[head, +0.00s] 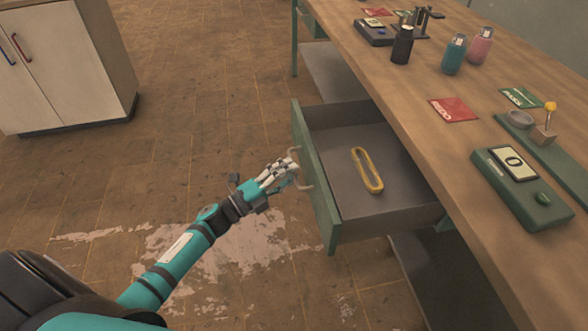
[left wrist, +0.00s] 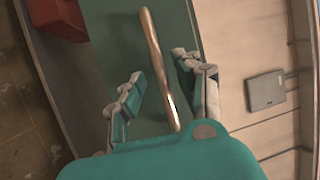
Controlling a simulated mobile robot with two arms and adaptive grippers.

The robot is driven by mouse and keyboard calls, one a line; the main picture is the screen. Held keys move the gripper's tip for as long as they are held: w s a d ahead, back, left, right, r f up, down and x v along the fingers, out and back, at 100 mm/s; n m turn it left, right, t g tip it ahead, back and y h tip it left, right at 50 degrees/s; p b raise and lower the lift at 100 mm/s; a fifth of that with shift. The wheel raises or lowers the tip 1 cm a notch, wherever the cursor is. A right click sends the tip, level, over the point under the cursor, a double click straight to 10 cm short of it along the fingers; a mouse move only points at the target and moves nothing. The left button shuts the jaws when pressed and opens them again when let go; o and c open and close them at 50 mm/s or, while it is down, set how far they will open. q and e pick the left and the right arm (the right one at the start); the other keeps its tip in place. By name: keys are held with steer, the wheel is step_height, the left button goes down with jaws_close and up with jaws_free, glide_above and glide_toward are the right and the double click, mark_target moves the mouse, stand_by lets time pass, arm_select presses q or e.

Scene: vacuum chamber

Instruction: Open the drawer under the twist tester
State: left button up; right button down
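A green-fronted drawer (head: 317,187) under the wooden bench is pulled well out, and its grey inside shows. A yellow oblong ring (head: 367,170) lies in it. A metal bar handle (head: 304,184) is on its front; the handle also shows in the left wrist view (left wrist: 153,55). My left gripper (head: 287,170) is at the handle. In the left wrist view its fingers (left wrist: 165,85) stand apart, one on each side of the bar, with gaps visible. A green device with a display and knob (head: 522,188) sits on the bench above; I cannot tell whether it is the twist tester. My right gripper is out of view.
The bench top (head: 470,140) holds a red card (head: 453,109), a green card (head: 522,98), a stand with a yellow ball (head: 546,122) and several bottles. A white cabinet (head: 65,65) stands at the upper left. The floor left of the drawer is clear.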

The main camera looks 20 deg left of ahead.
arm_select(q)
steer(key=v, duration=1)
